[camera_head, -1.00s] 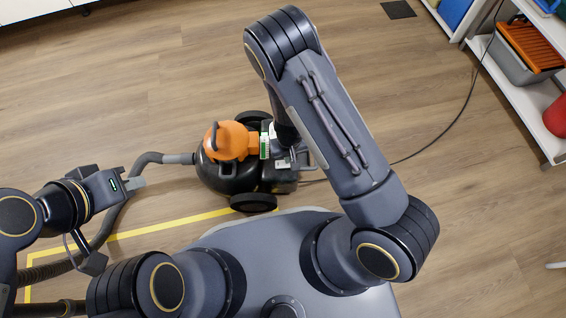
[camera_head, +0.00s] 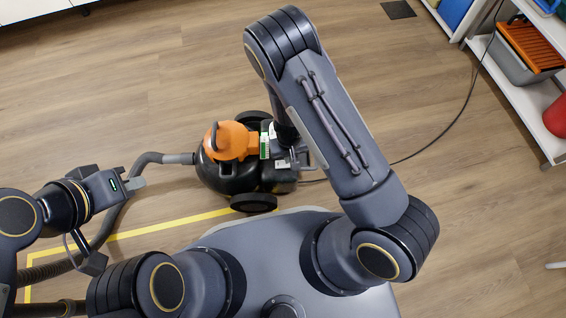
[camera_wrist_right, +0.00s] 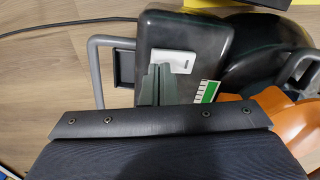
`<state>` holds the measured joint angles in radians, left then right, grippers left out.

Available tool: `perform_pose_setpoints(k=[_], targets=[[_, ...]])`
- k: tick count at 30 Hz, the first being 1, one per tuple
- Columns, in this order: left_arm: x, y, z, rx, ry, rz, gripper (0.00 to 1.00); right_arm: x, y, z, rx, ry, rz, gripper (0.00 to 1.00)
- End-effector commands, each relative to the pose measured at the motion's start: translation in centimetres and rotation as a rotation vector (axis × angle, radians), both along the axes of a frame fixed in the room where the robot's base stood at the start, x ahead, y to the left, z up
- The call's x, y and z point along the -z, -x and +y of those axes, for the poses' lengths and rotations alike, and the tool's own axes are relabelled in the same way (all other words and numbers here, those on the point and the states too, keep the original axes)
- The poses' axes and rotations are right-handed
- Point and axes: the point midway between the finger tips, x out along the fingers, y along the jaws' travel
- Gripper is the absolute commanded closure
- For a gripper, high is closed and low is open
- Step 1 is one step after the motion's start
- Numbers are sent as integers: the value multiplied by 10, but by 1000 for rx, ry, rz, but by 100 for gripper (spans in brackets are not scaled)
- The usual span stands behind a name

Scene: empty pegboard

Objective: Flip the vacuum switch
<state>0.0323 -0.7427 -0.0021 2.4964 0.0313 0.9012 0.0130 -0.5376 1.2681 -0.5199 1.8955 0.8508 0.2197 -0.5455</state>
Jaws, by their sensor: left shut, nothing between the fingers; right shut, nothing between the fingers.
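The vacuum (camera_head: 222,178) stands on the floor in the head view, with a black body, an orange top and black wheels. In the right wrist view its black housing (camera_wrist_right: 215,33) carries a white switch plate (camera_wrist_right: 172,61) with a small dark mark. Which way the switch is set is too small to tell. My right gripper (camera_wrist_right: 158,70) is shut and empty, its fingertips at the plate's lower left edge; whether they touch cannot be told. In the head view my right forearm partly covers it. My left gripper (camera_head: 138,183) is shut and empty, beside the hose (camera_head: 122,207).
A grey handle frame (camera_wrist_right: 95,70) stands out beside the housing. A green and white label (camera_wrist_right: 207,92) is near my right fingers. A dark cable (camera_head: 445,130) crosses the floor towards a shelf (camera_head: 515,90) at the right. Yellow tape (camera_head: 165,226) marks the floor.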

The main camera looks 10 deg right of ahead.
Motion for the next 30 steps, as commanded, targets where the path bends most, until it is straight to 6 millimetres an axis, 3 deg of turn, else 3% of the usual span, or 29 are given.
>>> perform_pose_setpoints(k=[30], targets=[[10,0,0,0,0,0,100,12,0,0,1,0,0,100]])
